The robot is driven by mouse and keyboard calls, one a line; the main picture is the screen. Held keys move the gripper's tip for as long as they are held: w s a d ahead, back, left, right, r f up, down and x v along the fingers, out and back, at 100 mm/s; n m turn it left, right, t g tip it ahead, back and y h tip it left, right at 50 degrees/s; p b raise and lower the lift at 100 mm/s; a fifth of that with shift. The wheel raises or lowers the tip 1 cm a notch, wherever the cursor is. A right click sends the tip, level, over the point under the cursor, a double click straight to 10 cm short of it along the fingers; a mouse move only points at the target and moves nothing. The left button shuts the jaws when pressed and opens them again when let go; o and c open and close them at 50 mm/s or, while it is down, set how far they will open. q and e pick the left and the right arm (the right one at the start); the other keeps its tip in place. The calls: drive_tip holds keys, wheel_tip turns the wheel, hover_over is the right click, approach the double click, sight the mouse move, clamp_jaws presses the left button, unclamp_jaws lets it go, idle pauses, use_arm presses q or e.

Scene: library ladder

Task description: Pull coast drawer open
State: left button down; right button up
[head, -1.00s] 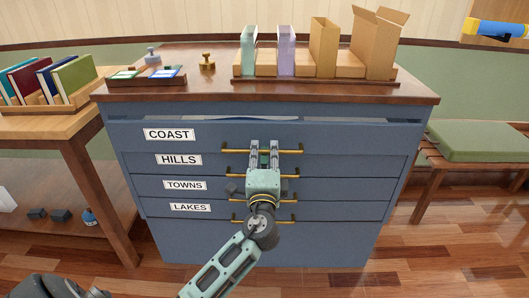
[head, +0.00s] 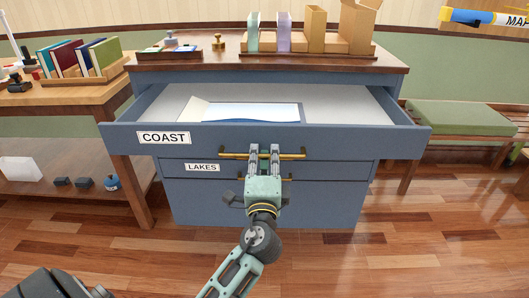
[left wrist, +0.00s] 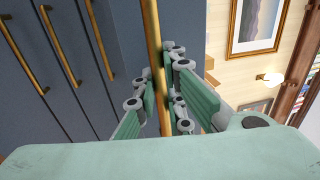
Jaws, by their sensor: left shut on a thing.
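The coast drawer (head: 345,141) is the top drawer of the blue cabinet, with a white COAST label (head: 163,138) on its front. It stands well out from the cabinet, and a white sheet with a blue area (head: 250,112) lies inside. My left gripper (head: 264,150) is shut on the drawer's brass handle (head: 232,155). In the left wrist view the handle (left wrist: 153,40) runs between the green fingers (left wrist: 158,110). My right gripper is not in view.
Below, a drawer labelled LAKES (head: 202,168) is closed; the drawers between are hidden behind the coast drawer. Upright boxes (head: 315,30) stand on the cabinet top. A wooden table (head: 90,97) is at left, a green-cushioned bench (head: 455,118) at right. The floor in front is clear.

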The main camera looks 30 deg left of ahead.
use_arm(q)
drive_tip(key=shift+v, duration=1.45)
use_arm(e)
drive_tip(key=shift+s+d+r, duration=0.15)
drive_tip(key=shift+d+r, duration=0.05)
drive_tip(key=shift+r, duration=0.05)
use_arm(q)
drive_tip(key=shift+r, duration=0.2)
drive_tip(key=c, duration=2.1)
unclamp_jaws()
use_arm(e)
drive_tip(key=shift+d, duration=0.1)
use_arm(q)
drive_tip(key=v, duration=1.2)
